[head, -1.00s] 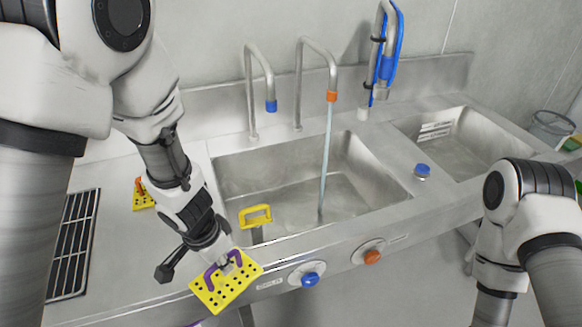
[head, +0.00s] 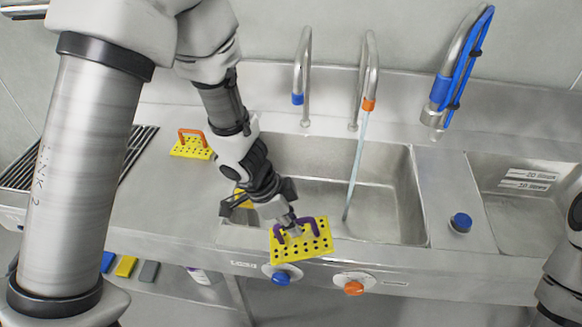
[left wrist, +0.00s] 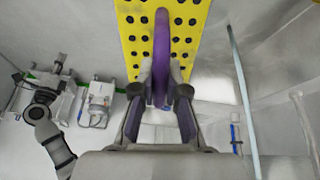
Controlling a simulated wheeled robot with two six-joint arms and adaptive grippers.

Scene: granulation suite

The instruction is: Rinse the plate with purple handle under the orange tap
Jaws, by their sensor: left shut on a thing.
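The plate with purple handle (head: 316,245) is yellow with black holes. My left gripper (head: 291,230) is shut on its purple handle and holds it over the sink's front edge, above the blue knob. In the left wrist view the purple handle (left wrist: 161,60) is between the fingers (left wrist: 160,85), with the yellow plate (left wrist: 130,30) beyond. The orange tap (head: 369,103) is running; its stream (head: 356,160) falls into the left basin (head: 395,190), to the right of the plate and apart from it. My right gripper is out of view; only part of that arm shows at the right edge.
A blue-tipped tap (head: 298,98) stands left of the orange one. A yellow plate with orange handle (head: 191,146) lies on the left counter. A yellow piece (head: 243,200) is partly hidden behind my left gripper. Blue (head: 282,276) and orange (head: 353,287) knobs are on the front panel.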

